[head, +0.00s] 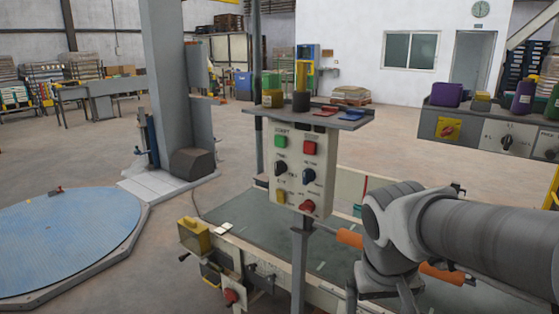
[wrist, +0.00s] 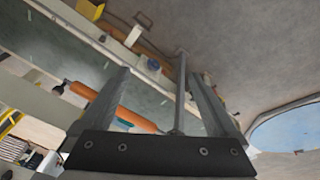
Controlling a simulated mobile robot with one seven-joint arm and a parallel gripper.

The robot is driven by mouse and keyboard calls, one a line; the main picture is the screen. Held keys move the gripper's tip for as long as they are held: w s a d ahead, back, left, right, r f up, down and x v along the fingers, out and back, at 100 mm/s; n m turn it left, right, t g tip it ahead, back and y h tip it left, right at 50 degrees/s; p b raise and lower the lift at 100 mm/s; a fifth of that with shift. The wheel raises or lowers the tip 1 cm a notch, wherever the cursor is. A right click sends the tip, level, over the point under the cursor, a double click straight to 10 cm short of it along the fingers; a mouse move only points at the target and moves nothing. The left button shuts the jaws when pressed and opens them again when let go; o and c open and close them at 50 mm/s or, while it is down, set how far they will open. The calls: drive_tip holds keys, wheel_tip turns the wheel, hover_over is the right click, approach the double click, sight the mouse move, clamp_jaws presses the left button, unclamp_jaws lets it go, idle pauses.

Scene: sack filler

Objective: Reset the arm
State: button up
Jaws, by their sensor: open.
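My gripper (wrist: 160,74) is open in the wrist view, with two grey fingers spread apart and nothing held between them. The thin grey post (wrist: 181,95) shows between the fingers, beyond them. In the head view my arm reaches in from the right, and its end points down over the conveyor bed, right of the control panel (head: 299,172). The fingertips are not clear in the head view.
The green conveyor bed (head: 245,212) lies below the panel, with a yellow box (head: 194,235) at its near left corner. An orange cylinder (head: 349,238) is close behind my arm's end. A second panel (head: 497,135) stands right. A blue round platform (head: 62,237) is left.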

drive_tip(key=s+a+r+t+y, duration=0.2)
drive_tip(key=s+r+t, duration=0.15)
drive_tip(key=s, duration=0.25)
wheel_tip(320, 180, up, 14)
drive_tip(key=p, duration=1.4)
drive_tip(key=shift+s+r, duration=0.15)
drive_tip(key=shift+d+g, duration=0.1)
drive_tip(key=shift+g, duration=0.15)
idle(0.4)
